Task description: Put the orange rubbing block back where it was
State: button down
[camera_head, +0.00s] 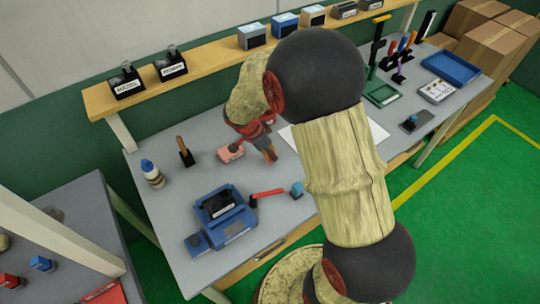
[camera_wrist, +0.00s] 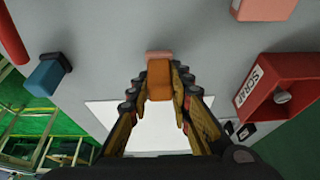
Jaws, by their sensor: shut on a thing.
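The orange rubbing block (camera_wrist: 159,82) is between the fingers of my gripper (camera_wrist: 160,92) in the wrist view, with a paler, pinkish part at its far end. My gripper is shut on it. In the head view my gripper (camera_head: 268,152) is over the middle of the grey bench, left of the white sheet; I cannot make out the block clearly there. I cannot tell whether the block touches the bench.
A pink block (camera_head: 230,153) lies left of my gripper. A red SCRAP bin (camera_wrist: 275,92) is close by. A blue-topped piece (camera_head: 297,188), red-handled tool (camera_head: 268,193) and blue case (camera_head: 222,214) stand nearer the front. The white sheet (camera_head: 378,131) lies flat behind my arm.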

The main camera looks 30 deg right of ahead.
jog(key=shift+f, duration=0.65)
jog(key=shift+f+b, duration=0.15)
jog(key=shift+b, duration=0.15)
jog(key=c, duration=1.6)
grip_release()
